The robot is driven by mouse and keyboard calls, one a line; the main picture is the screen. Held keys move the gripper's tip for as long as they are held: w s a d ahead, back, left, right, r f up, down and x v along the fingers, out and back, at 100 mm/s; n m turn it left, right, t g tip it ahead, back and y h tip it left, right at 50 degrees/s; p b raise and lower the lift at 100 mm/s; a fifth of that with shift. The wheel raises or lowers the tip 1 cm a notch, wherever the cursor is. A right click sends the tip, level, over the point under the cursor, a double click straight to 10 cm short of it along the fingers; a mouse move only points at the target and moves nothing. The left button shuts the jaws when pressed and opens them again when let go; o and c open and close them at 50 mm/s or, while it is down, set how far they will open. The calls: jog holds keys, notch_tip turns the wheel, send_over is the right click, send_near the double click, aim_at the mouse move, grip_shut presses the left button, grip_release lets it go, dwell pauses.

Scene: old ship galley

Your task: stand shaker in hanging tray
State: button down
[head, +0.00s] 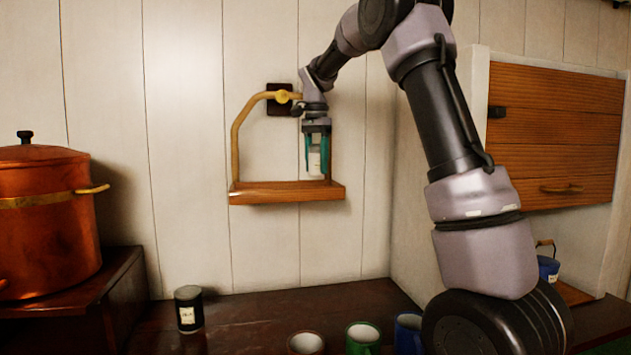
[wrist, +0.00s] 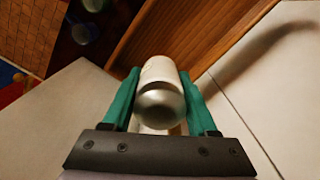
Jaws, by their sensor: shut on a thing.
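The shaker (head: 314,163) is a small white cylinder with a metallic end, seen close in the wrist view (wrist: 160,100). My gripper (head: 318,150) points down and is shut on it, with one teal finger on each side (wrist: 158,90). The shaker looks upright over the right part of the hanging tray (head: 262,194). This tray is a wooden board hung from a bent wooden arm on the wall. The shaker's lower end is close to the board; I cannot tell whether it touches.
The tray's hanger (head: 238,140) rises left of my gripper to a dark wall plate (head: 279,104). A copper pot (head: 45,225) stands at left. A black can (head: 188,310) and several mugs (head: 363,335) are on the dark counter below. A wooden cabinet (head: 555,130) is at right.

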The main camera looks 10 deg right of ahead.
jog(key=shift+f, duration=2.4)
jog(key=shift+f, duration=0.1)
